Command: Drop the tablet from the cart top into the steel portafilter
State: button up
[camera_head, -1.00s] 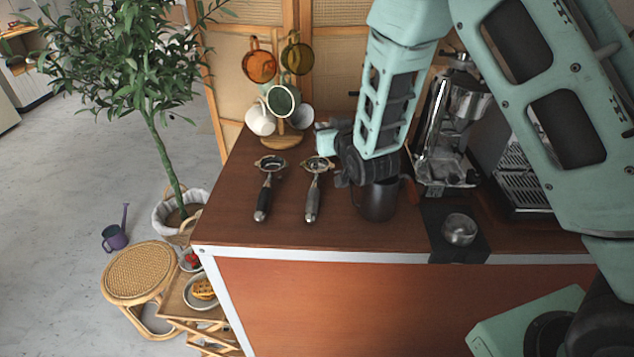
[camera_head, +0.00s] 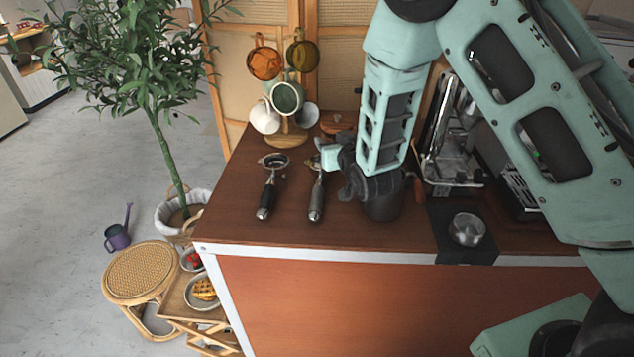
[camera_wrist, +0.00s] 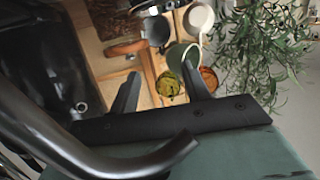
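Two portafilters lie on the brown cart top. The left one (camera_head: 270,187) has a black handle; the right one, the steel portafilter (camera_head: 316,200), has a grey metal handle. My gripper (camera_head: 328,157) is low over the cart top, at the head end of the steel portafilter, and partly covers that head. In the wrist view, the two dark fingers of my gripper (camera_wrist: 160,74) stand apart, with no object visibly held between them. I cannot make out the tablet in either view; it may be hidden behind my gripper or too small to see.
A mug tree (camera_head: 286,141) with several cups stands behind the portafilters, next to a round wooden piece (camera_head: 338,122). A steel bowl (camera_head: 467,229) sits on a black mat. The espresso machine (camera_head: 450,150) is at right. The cart's front left is clear.

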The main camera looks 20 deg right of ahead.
jog(key=p+v, duration=1.2)
jog(key=v, duration=0.5)
jog(key=shift+s+r, duration=0.15)
jog(key=shift+s, duration=0.05)
dwell(0.4)
